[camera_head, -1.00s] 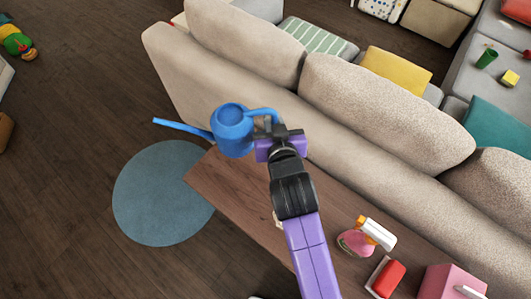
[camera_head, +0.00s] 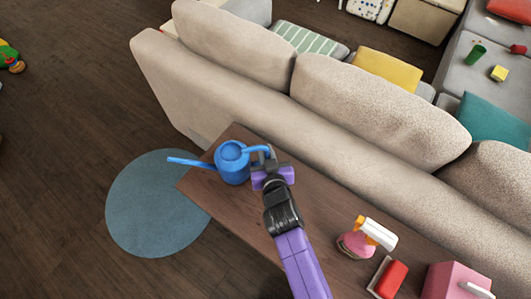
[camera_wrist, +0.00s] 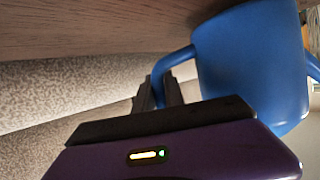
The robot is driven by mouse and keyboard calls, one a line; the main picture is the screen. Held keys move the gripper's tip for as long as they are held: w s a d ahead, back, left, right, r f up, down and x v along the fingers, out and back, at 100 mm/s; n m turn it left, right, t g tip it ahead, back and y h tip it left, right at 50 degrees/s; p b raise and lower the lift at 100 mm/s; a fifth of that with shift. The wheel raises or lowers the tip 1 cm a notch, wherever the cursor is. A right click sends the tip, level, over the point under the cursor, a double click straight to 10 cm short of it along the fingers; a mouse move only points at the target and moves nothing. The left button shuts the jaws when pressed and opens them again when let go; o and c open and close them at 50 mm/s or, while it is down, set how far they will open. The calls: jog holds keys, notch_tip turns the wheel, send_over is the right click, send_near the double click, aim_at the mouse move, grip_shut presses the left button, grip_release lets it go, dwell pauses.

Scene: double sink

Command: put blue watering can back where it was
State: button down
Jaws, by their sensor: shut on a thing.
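The blue watering can (camera_head: 232,164) is at the far left end of the wooden table in the head view, upright, with its spout pointing left. My gripper (camera_head: 268,160) is shut on its handle, on the can's right side. In the wrist view the can (camera_wrist: 250,65) fills the upper right, and my gripper's fingers (camera_wrist: 160,90) close around the handle. The wooden surface (camera_wrist: 100,25) shows along the top of the wrist view. I cannot tell whether the can's base touches the table (camera_head: 320,200).
A beige sofa (camera_head: 300,115) runs along the table's far side. A pink spray bottle (camera_head: 354,245), a red and white block (camera_head: 388,278) and a pink box (camera_head: 455,282) stand on the table's right part. A round blue rug (camera_head: 150,215) lies on the floor at left.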

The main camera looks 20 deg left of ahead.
jog(key=shift+f, duration=0.35)
jog(key=shift+f, duration=0.15)
jog(key=c, duration=1.4)
grip_release()
jog(key=shift+f, duration=0.1)
jog(key=shift+r, duration=0.25)
jog(key=v, duration=1.2)
jog(key=shift+f+p, duration=0.2)
jog(key=shift+p, duration=0.2)
jog(key=shift+s+d, duration=0.1)
jog(key=shift+d, duration=0.05)
